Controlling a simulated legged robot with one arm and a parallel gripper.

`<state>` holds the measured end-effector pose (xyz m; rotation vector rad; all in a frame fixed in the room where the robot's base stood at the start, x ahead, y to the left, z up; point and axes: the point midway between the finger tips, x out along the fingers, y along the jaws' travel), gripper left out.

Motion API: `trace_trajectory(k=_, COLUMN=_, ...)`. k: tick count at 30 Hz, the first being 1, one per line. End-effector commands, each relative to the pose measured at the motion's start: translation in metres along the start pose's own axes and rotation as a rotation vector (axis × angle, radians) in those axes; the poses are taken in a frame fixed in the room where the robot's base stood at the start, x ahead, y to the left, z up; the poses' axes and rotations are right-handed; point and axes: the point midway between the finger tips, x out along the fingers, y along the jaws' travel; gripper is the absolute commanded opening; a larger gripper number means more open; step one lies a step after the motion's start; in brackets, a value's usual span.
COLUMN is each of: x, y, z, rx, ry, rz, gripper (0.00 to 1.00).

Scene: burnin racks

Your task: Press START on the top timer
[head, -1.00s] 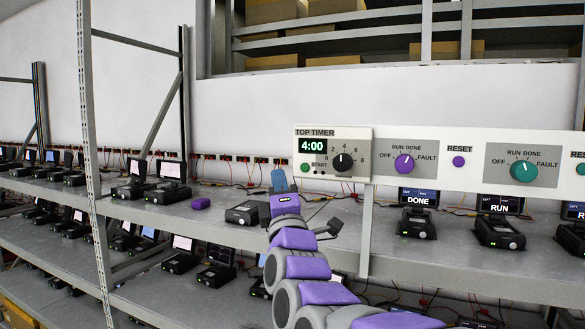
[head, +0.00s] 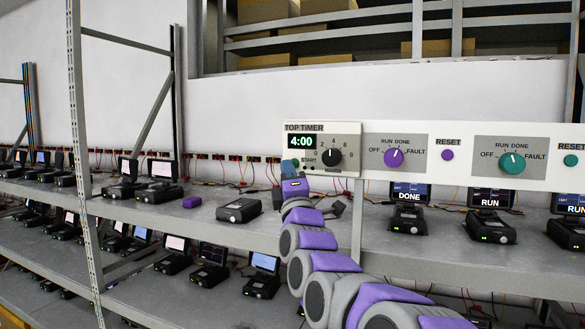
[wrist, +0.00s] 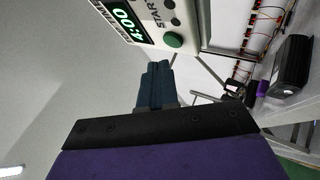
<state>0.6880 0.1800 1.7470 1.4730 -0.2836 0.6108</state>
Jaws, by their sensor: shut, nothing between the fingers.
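The top timer (head: 320,155) is a beige panel with a green 4:00 display (head: 301,141) and a black knob. Its small green START button (head: 295,162) sits below the display at the lower left, partly hidden by my gripper in the head view. In the wrist view the green START button (wrist: 174,40) shows beside the START label. My gripper (head: 289,167) is shut and empty, with its blue fingertips at the button's lower left in the head view. In the wrist view the fingers (wrist: 157,68) are together, just short of the button in the picture. I cannot tell whether they touch.
Right of the timer, the white panel carries a purple knob (head: 394,158), a purple RESET button (head: 447,155) and a teal knob (head: 512,163). Black devices stand on the shelf (head: 225,225) below. A metal upright (head: 357,220) runs under the panel.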

Motion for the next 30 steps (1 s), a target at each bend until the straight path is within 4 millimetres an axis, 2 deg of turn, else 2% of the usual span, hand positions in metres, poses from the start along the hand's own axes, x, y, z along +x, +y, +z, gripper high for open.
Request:
trace_trajectory(k=7, x=0.0073, y=-0.003, z=-0.0004, rx=-0.002, ry=0.001, rz=0.003, gripper=0.0)
trace_trajectory(k=30, x=0.0071, y=-0.0039, z=0.0012, rx=-0.001, ry=0.001, rz=0.001, gripper=0.0)
